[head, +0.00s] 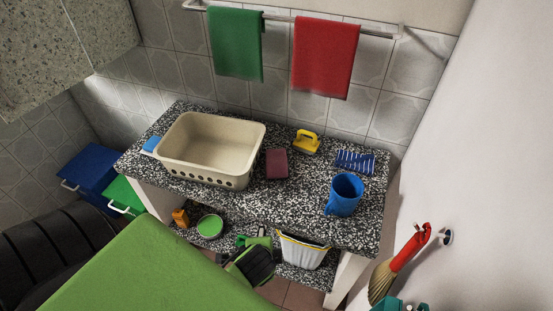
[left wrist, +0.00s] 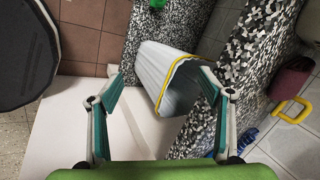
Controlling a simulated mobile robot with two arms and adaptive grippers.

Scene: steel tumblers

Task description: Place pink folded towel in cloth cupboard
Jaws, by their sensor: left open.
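A dark pink block (head: 277,163), which looks like the folded towel, lies on the speckled counter to the right of the cream basin. It also shows at the right of the left wrist view (left wrist: 291,78). No cupboard that I can identify as the cloth cupboard is in view. My left gripper (head: 254,243) is in front of the counter, low down near the lower shelf and away from the pink block. In the left wrist view its fingers (left wrist: 160,76) are spread apart with nothing held. A white bin with a yellow rim (left wrist: 172,80) shows beyond and between them.
Green (head: 236,45) and red (head: 325,57) towels hang on a rail. A red-handled brush (head: 408,252) hangs at right.

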